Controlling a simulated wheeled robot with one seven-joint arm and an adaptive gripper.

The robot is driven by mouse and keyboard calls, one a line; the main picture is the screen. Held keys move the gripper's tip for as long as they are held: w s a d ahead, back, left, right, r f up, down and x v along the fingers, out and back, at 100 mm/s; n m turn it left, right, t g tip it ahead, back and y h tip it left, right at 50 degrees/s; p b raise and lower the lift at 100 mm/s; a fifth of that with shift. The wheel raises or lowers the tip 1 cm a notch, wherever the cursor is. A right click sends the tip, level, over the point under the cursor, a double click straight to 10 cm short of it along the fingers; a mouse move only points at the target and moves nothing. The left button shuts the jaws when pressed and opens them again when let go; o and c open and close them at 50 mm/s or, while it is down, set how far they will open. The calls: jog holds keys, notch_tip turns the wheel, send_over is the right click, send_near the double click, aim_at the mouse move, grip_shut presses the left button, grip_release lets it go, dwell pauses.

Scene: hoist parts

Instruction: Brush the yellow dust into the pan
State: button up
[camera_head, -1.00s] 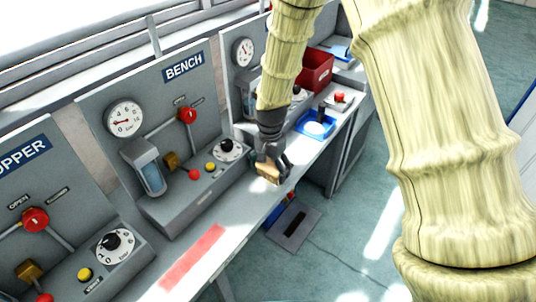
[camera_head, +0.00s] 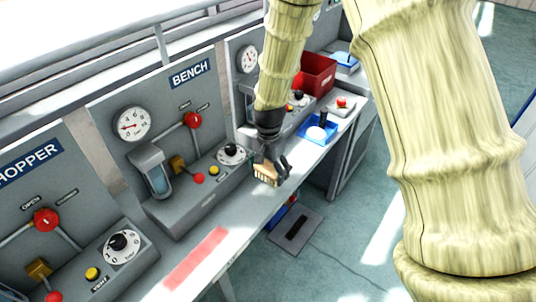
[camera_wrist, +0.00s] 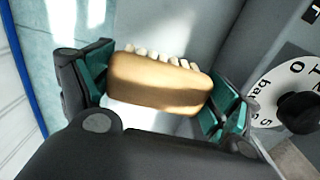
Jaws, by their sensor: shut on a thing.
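My gripper (camera_head: 270,168) is shut on a wooden brush (camera_head: 266,174) above the bench top (camera_head: 248,210). In the wrist view the brush's tan block (camera_wrist: 160,82) sits between the teal pads of both fingers, with pale bristle tufts along its upper edge. In the head view the bristles point down towards the bench; whether they touch it I cannot tell. A blue pan-like tray (camera_head: 327,137) with a dark upright part lies on the bench beyond my gripper. I cannot make out any yellow dust in either view.
A BENCH control panel (camera_head: 180,97) with a gauge, red handle and dial stands along the back of the bench. A red bin (camera_head: 319,70) and a red-button box (camera_head: 342,104) stand farther right. A red strip (camera_head: 197,256) marks the near bench top, which is otherwise clear.

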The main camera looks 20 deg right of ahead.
jog(key=shift+w+a+r+p, duration=0.1)
jog(key=shift+a+r+p, duration=0.1)
jog(key=shift+r+p, duration=1.6)
jog(key=shift+r, duration=0.75)
jog(key=shift+d, duration=0.1)
